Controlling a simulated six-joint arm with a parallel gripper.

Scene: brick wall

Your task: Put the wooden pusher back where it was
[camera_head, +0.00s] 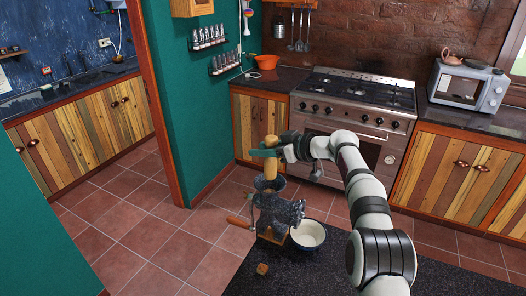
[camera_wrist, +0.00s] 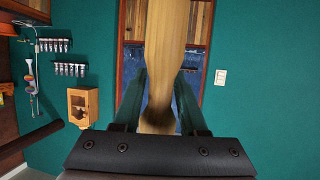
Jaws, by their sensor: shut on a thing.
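The pale wooden pusher (camera_head: 270,169) is upright in my gripper (camera_head: 266,152), above the metal meat grinder (camera_head: 274,212). My gripper is shut around its middle; one end stands out above the fingers and the other points down at the grinder's top opening. In the wrist view the pusher (camera_wrist: 172,40) runs between the two green fingers of my gripper (camera_wrist: 160,92). The grinder stands on the dark counter (camera_head: 310,275), its wooden-handled crank to the left.
A white bowl (camera_head: 308,236) with a dark rim sits right of the grinder. A small wooden block (camera_head: 262,269) lies in front on the counter.

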